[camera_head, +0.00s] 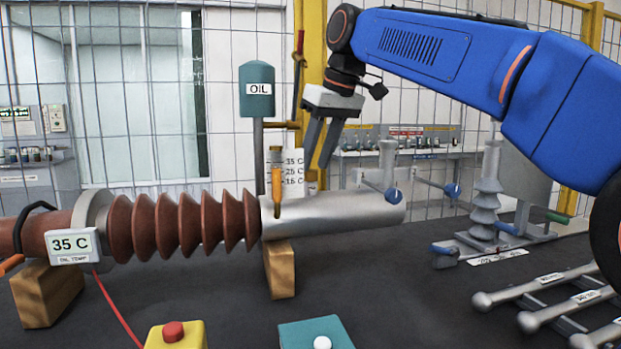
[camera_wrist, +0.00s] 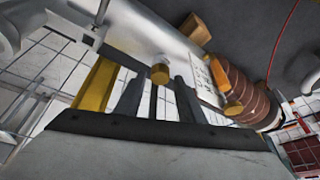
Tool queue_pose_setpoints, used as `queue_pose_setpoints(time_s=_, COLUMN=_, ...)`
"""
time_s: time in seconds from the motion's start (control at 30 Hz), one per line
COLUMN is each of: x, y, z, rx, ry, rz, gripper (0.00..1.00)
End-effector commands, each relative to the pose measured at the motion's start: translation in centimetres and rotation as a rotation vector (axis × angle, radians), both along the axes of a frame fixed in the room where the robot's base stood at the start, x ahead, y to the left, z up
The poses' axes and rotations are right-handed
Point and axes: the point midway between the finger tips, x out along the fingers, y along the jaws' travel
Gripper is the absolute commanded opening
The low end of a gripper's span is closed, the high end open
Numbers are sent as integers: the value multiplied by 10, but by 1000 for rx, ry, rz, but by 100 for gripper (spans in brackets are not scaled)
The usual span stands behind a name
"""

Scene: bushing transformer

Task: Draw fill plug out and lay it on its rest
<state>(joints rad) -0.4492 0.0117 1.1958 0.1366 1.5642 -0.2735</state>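The silver end of the bushing (camera_head: 345,213) lies level, its ribbed brown part (camera_head: 180,222) to the left. In the wrist view a round brass piece (camera_wrist: 160,74), likely the fill plug, shows between my fingertips at the silver body (camera_wrist: 130,35). No contact with the brass piece is visible. I cannot pick out the plug's rest for certain.
An amber sight glass (camera_head: 276,188) stands close left of my fingers, before a scale card (camera_head: 293,170). A teal OIL tank (camera_head: 257,90) stands behind. Blue-ended rods (camera_head: 391,195) are to the right.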

Motion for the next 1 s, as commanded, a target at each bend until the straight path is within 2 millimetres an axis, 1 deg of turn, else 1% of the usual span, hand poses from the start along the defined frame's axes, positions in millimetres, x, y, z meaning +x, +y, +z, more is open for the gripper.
queue_pose_setpoints(time_s=0.03, x=1, y=2, z=-7, rx=-1, ry=2, rz=0, gripper=35)
queue_pose_setpoints(time_s=0.1, x=4, y=4, z=-14, rx=-1, ry=1, rz=0, gripper=35)
queue_pose_setpoints(time_s=0.2, x=5, y=6, z=-20, rx=-1, ry=1, rz=0, gripper=35)
queue_pose_setpoints(time_s=0.47, x=6, y=6, z=-21, rx=0, ry=0, rz=0, gripper=35)
queue_pose_setpoints(time_s=0.5, x=6, y=6, z=-21, rx=0, ry=0, rz=0, gripper=26)
queue_pose_setpoints(time_s=0.6, x=6, y=6, z=-21, rx=0, ry=0, rz=0, gripper=3)
queue_pose_setpoints(time_s=0.87, x=6, y=6, z=-20, rx=0, ry=0, rz=0, gripper=3)
queue_pose_setpoints(time_s=1.0, x=7, y=6, z=-13, rx=1, ry=-3, rz=0, gripper=3)
